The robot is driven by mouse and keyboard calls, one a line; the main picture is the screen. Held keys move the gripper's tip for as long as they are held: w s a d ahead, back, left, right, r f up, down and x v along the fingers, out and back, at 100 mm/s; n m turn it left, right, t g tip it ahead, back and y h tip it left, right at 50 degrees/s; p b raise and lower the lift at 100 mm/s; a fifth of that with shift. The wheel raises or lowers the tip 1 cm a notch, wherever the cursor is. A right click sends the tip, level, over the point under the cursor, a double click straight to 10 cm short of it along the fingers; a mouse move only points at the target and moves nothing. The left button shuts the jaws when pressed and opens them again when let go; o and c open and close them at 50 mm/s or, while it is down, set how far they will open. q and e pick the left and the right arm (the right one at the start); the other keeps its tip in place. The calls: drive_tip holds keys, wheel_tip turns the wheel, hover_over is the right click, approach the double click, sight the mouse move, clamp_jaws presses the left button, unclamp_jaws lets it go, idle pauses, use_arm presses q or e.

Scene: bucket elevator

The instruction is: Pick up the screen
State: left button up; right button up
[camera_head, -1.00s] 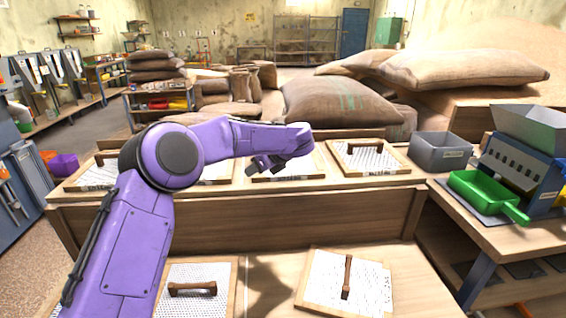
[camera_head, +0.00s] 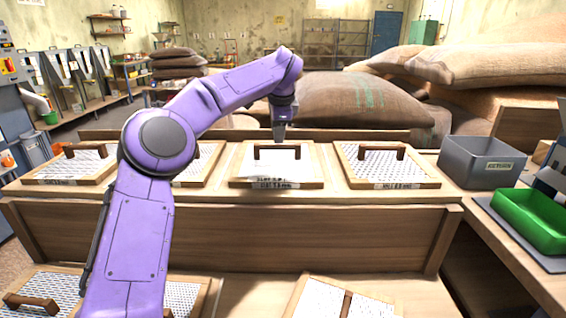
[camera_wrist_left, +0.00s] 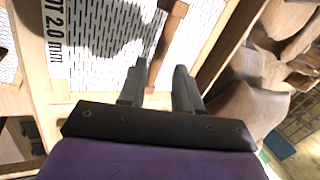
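Several flat screens with wooden frames, perforated sheets and bar handles lie on a bench. One screen (camera_head: 275,182), third from the left on the upper shelf, is below my left gripper (camera_head: 279,136). The gripper points down near this screen's wooden handle (camera_head: 277,153). In the left wrist view, the gripper (camera_wrist_left: 161,72) is open, its two fingers apart. The screen's sheet (camera_wrist_left: 110,30) and a "2.0 mm" label show there. The handle (camera_wrist_left: 167,40) runs toward the gap between the fingers; I cannot tell whether they touch it. My right gripper is not in view.
Another screen (camera_head: 387,168) lies close on the right, and one (camera_head: 70,163) at the far left. A grey bin (camera_head: 482,162) and a green tray (camera_head: 533,218) stand at the right. Large sacks (camera_head: 360,100) are piled behind the bench. More screens lie on the lower level.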

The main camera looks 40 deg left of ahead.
sight(277, 146)
use_arm(q)
drive_tip(key=x, duration=0.7)
drive_tip(key=shift+w+f, duration=0.1)
clamp_jaws()
drive_tip(key=shift+r, duration=0.25)
